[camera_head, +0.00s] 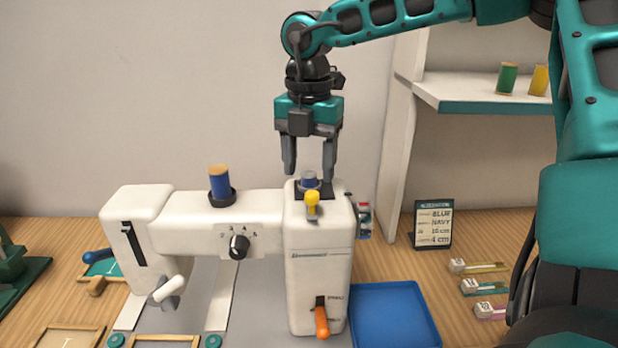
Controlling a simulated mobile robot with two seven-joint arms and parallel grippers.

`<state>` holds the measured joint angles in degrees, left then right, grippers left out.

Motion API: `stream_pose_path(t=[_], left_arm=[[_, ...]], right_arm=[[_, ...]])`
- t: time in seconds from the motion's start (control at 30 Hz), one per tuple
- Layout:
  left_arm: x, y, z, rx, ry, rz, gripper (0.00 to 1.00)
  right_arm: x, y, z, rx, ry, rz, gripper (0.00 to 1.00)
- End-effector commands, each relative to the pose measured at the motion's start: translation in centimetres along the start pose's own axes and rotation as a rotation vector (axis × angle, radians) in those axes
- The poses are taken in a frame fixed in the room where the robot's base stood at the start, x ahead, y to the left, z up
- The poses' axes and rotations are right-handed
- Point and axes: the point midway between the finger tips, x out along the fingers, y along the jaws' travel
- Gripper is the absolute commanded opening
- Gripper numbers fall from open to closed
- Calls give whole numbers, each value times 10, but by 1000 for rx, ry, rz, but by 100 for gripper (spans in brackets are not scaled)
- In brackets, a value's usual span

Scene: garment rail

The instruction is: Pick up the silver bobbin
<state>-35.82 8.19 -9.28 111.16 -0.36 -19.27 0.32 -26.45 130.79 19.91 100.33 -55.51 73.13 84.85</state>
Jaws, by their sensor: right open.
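The silver bobbin (309,179), with a bluish band, sits on a dark seat on top of the white sewing machine (319,235), at the right end. A yellow knob stands just in front of it. My right gripper (309,171) points straight down over the bobbin with its fingers apart and nothing held. One fingertip shows to the left of the bobbin and the other to its right. I cannot tell whether either finger touches the bobbin. My left gripper is not in view.
A blue thread spool (219,184) stands on the machine's arm, left of the bobbin. A blue tray (391,314) lies right of the machine. A small dark sign (433,225) stands behind it. Green and yellow spools stand on a shelf (480,92) at upper right.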

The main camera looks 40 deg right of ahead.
Motion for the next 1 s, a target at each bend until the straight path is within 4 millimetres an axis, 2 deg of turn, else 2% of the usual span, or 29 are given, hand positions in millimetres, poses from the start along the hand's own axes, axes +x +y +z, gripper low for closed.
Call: stream_pose_path(t=[0.1,0.33,0.9,1.0], left_arm=[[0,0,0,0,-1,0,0],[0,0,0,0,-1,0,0],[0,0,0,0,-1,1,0],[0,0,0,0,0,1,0]], right_arm=[[7,0,0,0,0,1,59],[8,0,0,0,-1,1,57],[7,0,0,0,-1,1,3],[7,0,0,0,-1,1,0]])
